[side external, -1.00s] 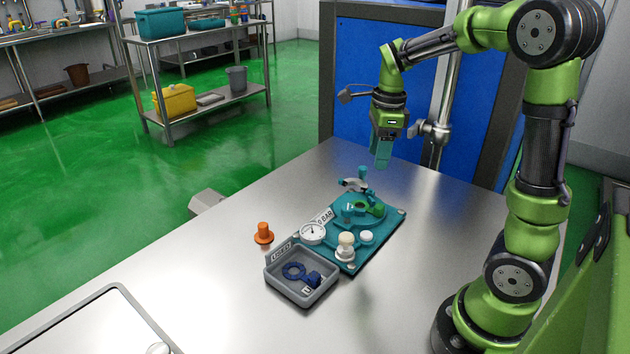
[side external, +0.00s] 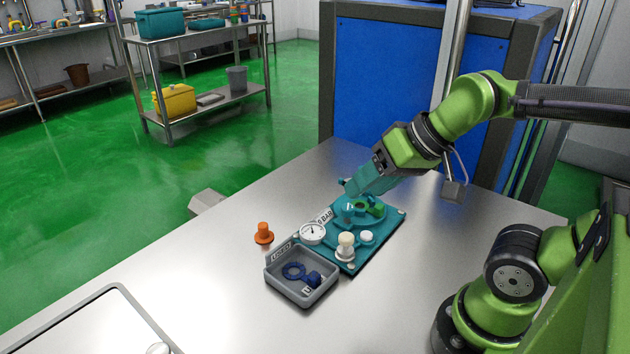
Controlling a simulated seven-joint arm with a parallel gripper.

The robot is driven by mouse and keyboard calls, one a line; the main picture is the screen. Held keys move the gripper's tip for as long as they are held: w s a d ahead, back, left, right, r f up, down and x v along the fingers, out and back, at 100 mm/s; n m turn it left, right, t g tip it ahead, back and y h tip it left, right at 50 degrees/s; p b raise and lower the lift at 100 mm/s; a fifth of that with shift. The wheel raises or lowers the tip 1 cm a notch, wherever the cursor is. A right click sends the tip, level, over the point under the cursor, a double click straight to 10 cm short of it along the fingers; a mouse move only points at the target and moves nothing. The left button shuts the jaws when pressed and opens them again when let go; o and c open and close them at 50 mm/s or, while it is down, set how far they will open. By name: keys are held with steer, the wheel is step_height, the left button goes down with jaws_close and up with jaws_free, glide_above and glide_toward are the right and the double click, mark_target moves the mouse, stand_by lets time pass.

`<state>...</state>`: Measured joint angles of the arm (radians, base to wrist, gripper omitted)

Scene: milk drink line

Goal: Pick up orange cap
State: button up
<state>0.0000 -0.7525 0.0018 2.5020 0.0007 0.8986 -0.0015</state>
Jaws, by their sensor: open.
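The orange cap (side external: 263,233) stands upright on the steel table, left of the teal fixture and behind the grey tray. It has a wide base flange and a narrower top. My gripper (side external: 350,194) is open, with teal fingers pointing down and to the left. It is over the back part of the teal fixture in the picture, to the right of the orange cap and clearly apart from it. The fingers hide part of the fixture's back end. The gap between the fingertips is hard to see from this angle.
The teal fixture plate (side external: 391,230) carries a round gauge (side external: 312,232), a cream knob (side external: 346,243) and a white cap (side external: 366,237). A grey tray (side external: 301,299) with dark blue parts stands in front of the orange cap. The table left of the cap is clear.

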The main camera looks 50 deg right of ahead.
steer(key=shift+o, duration=0.2)
stand_by(0.3)
steer(key=n+g, duration=0.4)
steer(key=n, duration=0.5)
glide_toward(263, 225)
steer(key=shift+h, duration=0.4)
steer(key=x, duration=0.5)
steer(key=shift+s, duration=0.1)
steer(key=shift+m, duration=0.3)
steer(key=shift+a+x, duration=0.15)
steer(key=shift+x, duration=1.15)
steer(key=shift+a+x, duration=0.2)
steer(key=shift+x, duration=1.15)
steer(key=shift+r, duration=0.15)
jaws_close()
